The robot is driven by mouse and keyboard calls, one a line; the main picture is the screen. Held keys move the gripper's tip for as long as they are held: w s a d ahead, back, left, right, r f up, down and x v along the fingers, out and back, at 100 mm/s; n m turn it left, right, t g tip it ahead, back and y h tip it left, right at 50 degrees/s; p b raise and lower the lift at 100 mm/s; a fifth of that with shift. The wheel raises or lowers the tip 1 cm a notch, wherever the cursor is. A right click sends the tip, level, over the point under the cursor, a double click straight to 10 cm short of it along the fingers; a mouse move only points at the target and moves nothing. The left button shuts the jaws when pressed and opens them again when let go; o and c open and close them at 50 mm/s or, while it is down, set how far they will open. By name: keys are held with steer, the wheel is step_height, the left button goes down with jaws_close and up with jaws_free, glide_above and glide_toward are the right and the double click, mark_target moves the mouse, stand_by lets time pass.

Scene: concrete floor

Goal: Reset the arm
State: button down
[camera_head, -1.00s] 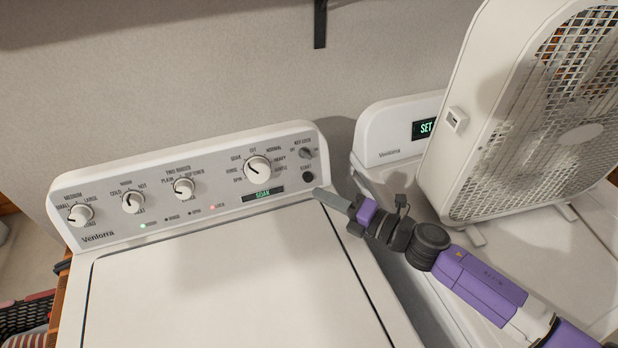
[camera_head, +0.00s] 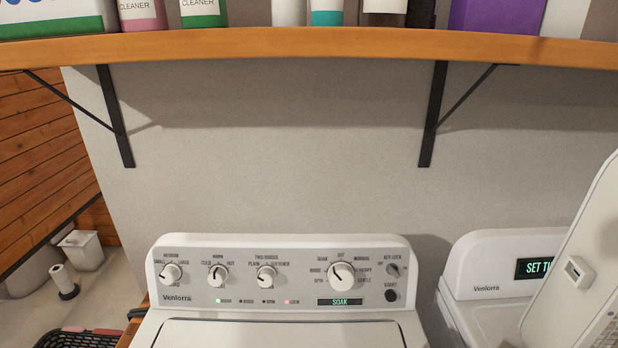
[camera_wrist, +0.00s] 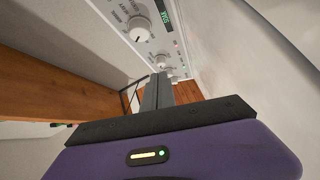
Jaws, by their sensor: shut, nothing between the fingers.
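My gripper (camera_wrist: 158,92) shows in the wrist view, its two grey fingers together with nothing between them. Its purple body fills the bottom of that view. The arm and gripper are not in the head view. In the wrist view the fingers point toward the washer's control panel (camera_wrist: 150,30), with its knobs and a green display. In the head view the washer panel (camera_head: 205,285) stands at the lower middle. Its display reads SOAK, with a green light and a red light lit. The gripper appears clear of the panel.
A wooden shelf (camera_head: 300,44) with cleaner bottles and boxes crosses the top, held by black brackets. A basket (camera_head: 82,338) sits at lower left. The wall between is bare.

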steer(key=s+d+m+h, duration=0.1)
steer(key=s+m, duration=0.2)
steer(key=s, duration=0.2)
steer(key=s+d+f+m, duration=0.1)
steer(key=s+m, duration=0.2)
steer(key=s, duration=0.3)
steer(key=s+d+f+m+h, duration=0.1)
steer(key=s+m, duration=0.1)
steer(key=s, duration=0.4)
steer(key=shift+d+m+t+h+b, duration=0.3)
steer(key=shift+m+b, duration=0.05)
steer(key=shift+m, duration=0.05)
steer(key=s+m+h, duration=0.1)
steer(key=s+m, duration=0.1)
steer(key=s+r+m+h, duration=0.1)
steer(key=s+m, duration=0.1)
steer(key=s, duration=0.1)
steer(key=s+m, duration=0.2)
steer(key=shift+s+a+r+t+h, duration=0.2)
steer(key=shift+s+t+h, duration=0.1)
steer(key=shift+t+h, duration=0.1)
steer(key=s+d+r+m+h+b, duration=0.1)
steer(key=s+m+h, duration=0.5)
steer(key=m, duration=0.2)
steer(key=shift+r, duration=0.15)
